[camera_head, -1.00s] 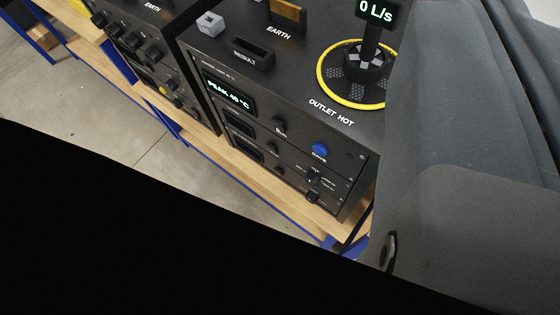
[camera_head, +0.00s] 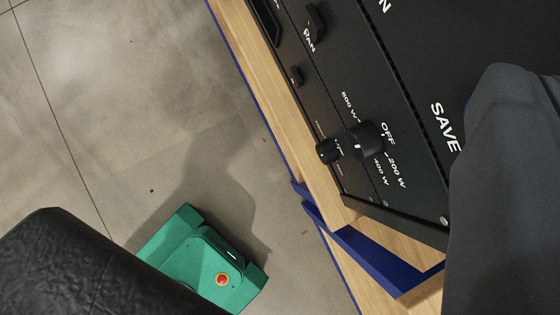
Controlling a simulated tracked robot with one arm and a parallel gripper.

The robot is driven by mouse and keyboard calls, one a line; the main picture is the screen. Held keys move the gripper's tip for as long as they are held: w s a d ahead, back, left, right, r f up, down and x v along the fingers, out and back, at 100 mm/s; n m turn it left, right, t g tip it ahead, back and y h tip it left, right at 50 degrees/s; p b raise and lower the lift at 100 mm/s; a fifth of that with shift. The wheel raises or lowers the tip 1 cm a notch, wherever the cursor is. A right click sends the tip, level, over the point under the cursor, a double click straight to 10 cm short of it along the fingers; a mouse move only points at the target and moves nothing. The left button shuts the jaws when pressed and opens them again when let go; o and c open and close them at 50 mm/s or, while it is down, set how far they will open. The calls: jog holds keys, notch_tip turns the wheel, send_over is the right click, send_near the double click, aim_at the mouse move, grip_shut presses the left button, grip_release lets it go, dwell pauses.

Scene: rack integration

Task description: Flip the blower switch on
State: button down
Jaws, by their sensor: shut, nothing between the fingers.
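The black panel (camera_head: 345,75) of a bench unit runs diagonally through the upper right. A small raised black control (camera_head: 315,18), perhaps a switch, sits at its top beside a label that seems to read FAN or RUN; I cannot tell its position. No label reading "blower" shows. A black rotary knob (camera_head: 365,140) stands lower, among the marks OFF, 200 W, 400 W and 800 W. A smaller black knob (camera_head: 328,150) is to its left. My gripper's fingers are not in view; a dark grey part of my arm covers the right side.
A wooden bench edge (camera_head: 262,75) with a blue frame (camera_head: 375,262) runs along the panel. The word SAVE is printed on the panel at right, and my arm covers the surface beyond it. Grey floor (camera_head: 130,100) lies open on the left.

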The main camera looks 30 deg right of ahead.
aim_at(295, 78)
jog(key=s+a+f+n+g+b, duration=0.1)
jog(key=a+f+n+b, duration=0.2)
jog(key=f, duration=1.2)
jog(key=s+a+f+n+g+y+b, duration=0.1)
jog(key=a+f, duration=0.5)
jog(key=f, duration=0.8)
jog(key=shift+f+n+g+b, duration=0.35)
jog(key=shift+n+g+b, duration=0.45)
jog(key=shift+n+b, duration=0.1)
jog(key=shift+w+a+f, duration=0.1)
jog(key=shift+f, duration=0.05)
jog(key=w+f+b, duration=0.4)
jog(key=w+f, duration=0.3)
jog(key=w, duration=0.2)
jog(key=shift+w+a, duration=0.25)
jog(key=shift+a, duration=0.05)
jog(key=shift+r+p, duration=0.15)
jog(key=shift+p, duration=0.15)
